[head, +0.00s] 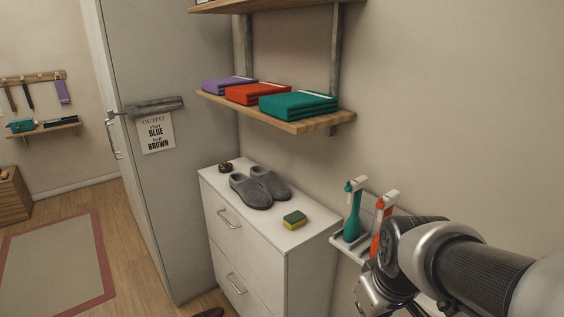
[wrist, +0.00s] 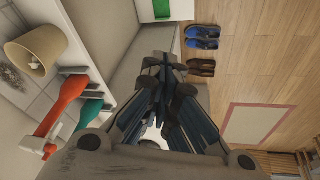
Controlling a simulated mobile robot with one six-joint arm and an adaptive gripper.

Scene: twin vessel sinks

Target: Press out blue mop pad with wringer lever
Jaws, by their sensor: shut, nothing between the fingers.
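My gripper (wrist: 166,76) is shut and empty in the middle of the wrist view, with its fingertips close together above the floor side of the white cabinet. In the head view, the metallic end of my arm shows at the lower right, in front of the wall caddy, and the fingertips cannot be made out. I cannot make out a blue mop pad or a wringer lever in either view.
A teal bottle (head: 353,215) and an orange bottle (head: 382,228) stand in a wall caddy beside my arm. Grey slippers (head: 252,192) and a sponge (head: 294,220) lie on the white cabinet (head: 308,240). Blue shoes (wrist: 203,38) and brown shoes (wrist: 201,68) lie on the open floor.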

